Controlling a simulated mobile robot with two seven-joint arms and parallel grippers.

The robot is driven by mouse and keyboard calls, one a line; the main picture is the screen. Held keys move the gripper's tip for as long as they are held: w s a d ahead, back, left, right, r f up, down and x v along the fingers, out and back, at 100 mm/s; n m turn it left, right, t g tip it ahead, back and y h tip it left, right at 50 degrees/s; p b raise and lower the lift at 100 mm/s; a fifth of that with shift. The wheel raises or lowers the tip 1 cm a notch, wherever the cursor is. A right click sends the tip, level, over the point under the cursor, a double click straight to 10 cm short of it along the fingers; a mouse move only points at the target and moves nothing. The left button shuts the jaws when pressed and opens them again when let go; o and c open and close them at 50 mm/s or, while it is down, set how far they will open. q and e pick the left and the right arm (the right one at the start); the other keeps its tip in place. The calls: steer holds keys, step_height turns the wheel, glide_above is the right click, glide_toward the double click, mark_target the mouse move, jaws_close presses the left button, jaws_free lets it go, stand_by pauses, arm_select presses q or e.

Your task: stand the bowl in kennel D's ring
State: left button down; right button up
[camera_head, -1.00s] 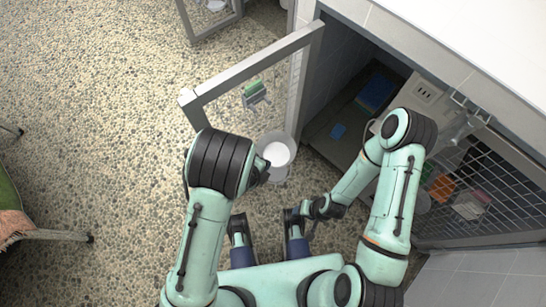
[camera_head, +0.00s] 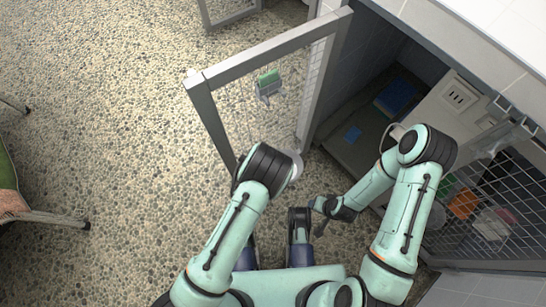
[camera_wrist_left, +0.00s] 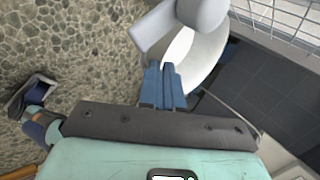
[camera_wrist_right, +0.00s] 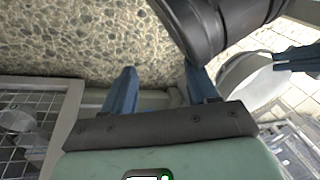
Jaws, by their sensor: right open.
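The bowl, pale grey with a white inside, shows as a small edge (camera_head: 294,166) behind my left arm in the head view. The left wrist view shows more of the bowl (camera_wrist_left: 207,57). My left gripper (camera_wrist_left: 165,72) has its blue fingers close together at the bowl's rim. The bowl (camera_wrist_right: 238,80) also appears in the right wrist view, with the left fingers at its edge. My right gripper (camera_wrist_right: 160,82) is open and empty, apart from the bowl. A pale loop (camera_head: 394,134) beside my right arm is partly hidden; I cannot tell whether it is the ring. No kennel letter is readable.
Blue cloth (camera_head: 397,97) lies inside on the dark floor. A mesh front (camera_head: 470,235) is at the right. The pebbled floor (camera_head: 110,110) at left is mostly clear.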

arm_select(q)
steer(key=shift+f, duration=0.2)
steer(key=c, duration=1.3)
jaws_free()
